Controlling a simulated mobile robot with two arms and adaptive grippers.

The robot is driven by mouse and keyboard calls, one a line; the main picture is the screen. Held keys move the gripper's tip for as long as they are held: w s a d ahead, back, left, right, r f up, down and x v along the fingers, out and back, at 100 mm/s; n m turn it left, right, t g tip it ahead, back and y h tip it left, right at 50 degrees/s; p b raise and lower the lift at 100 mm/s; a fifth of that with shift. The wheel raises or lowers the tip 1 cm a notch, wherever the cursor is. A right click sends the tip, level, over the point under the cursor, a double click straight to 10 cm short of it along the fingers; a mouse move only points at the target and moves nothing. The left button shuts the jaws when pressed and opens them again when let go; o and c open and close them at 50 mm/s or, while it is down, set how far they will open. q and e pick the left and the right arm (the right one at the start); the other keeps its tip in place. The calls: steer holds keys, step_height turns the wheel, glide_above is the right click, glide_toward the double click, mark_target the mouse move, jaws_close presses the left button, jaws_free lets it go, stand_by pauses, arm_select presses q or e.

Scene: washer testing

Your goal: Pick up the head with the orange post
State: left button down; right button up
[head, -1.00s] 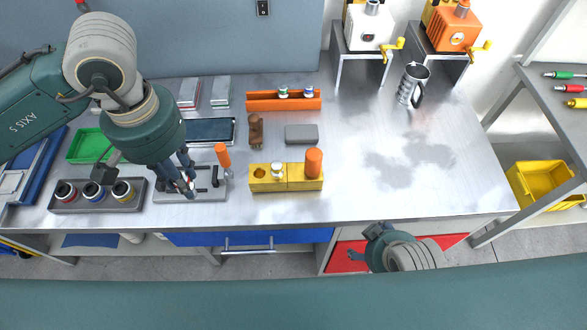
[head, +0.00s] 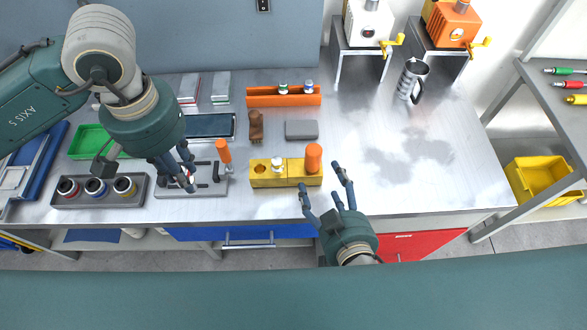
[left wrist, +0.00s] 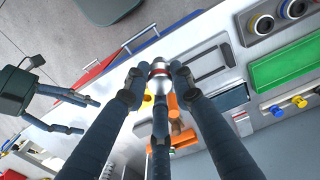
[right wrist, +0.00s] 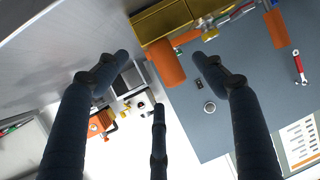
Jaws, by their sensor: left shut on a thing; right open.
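The orange post (head: 313,157) stands upright at the right end of the yellow block (head: 270,180). In the right wrist view the orange post (right wrist: 168,65) shows between the fingers, close to the left fingertip. Whether a head sits under it is hidden. My right gripper (head: 320,178) is open and empty, just in front and right of the block's right end, with no clear contact. My left gripper (head: 185,172) is shut on a silver head with a red ring (left wrist: 158,78), over the grey fixture (head: 195,192).
A white-topped head (head: 277,163) stands in the yellow block beside an empty hole. An orange-handled tool (head: 223,150) stands left of the block. A brown item (head: 256,126) and grey box (head: 301,130) lie behind. The table right of the block is clear up to the metal mug (head: 411,80).

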mark_target(318, 166)
arm_select(q)
steer(key=shift+w+f, duration=0.15)
steer(key=shift+f, duration=0.15)
arm_select(e)
steer(key=x, duration=0.3)
steer(key=shift+w+f, duration=0.2)
steer(key=shift+w, duration=0.1)
arm_select(q)
steer(key=shift+f+b, duration=0.7)
steer(key=shift+b, duration=0.2)
arm_select(e)
steer(key=x, duration=0.4)
steer(key=shift+w+d+f, duration=0.15)
steer(key=shift+w+f, duration=0.1)
steer(key=shift+w, duration=0.05)
steer(key=shift+w+f, duration=0.1)
steer(key=shift+w, duration=0.2)
steer(key=shift+s, duration=0.15)
steer(key=shift+c, duration=1.2)
steer(key=c, duration=0.4)
jaws_close()
steer(key=shift+r, duration=0.35)
